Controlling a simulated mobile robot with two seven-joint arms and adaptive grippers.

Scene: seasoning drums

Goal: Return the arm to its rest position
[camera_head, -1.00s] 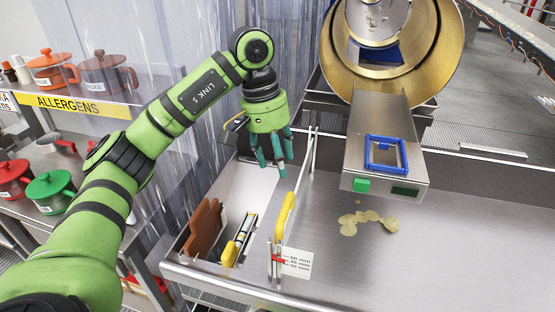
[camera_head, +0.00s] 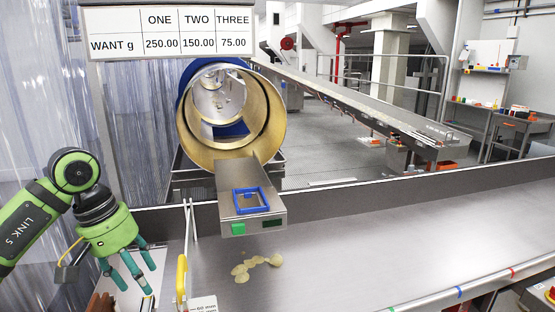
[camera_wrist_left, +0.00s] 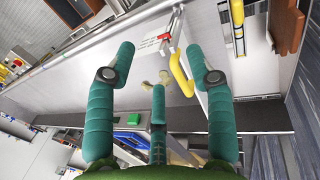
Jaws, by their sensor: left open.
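My left gripper (camera_head: 130,272) hangs at the lower left of the head view, fingers pointing down and spread apart. Its green arm comes in from the left edge, bent at the wrist joint. In the left wrist view the teal fingers (camera_wrist_left: 158,85) are open with nothing between them. The gripper is above the left end of the steel counter (camera_head: 370,250), beside a yellow handle (camera_head: 181,278). The same yellow handle (camera_wrist_left: 181,72) shows beyond the fingers in the wrist view. My right gripper is not in view.
A brass-coloured drum (camera_head: 232,115) stands behind a steel scale (camera_head: 250,200) with a blue frame (camera_head: 250,201). Several chips (camera_head: 255,266) lie on the counter. A clear strip curtain (camera_head: 45,90) hangs at left. The counter's right part is bare.

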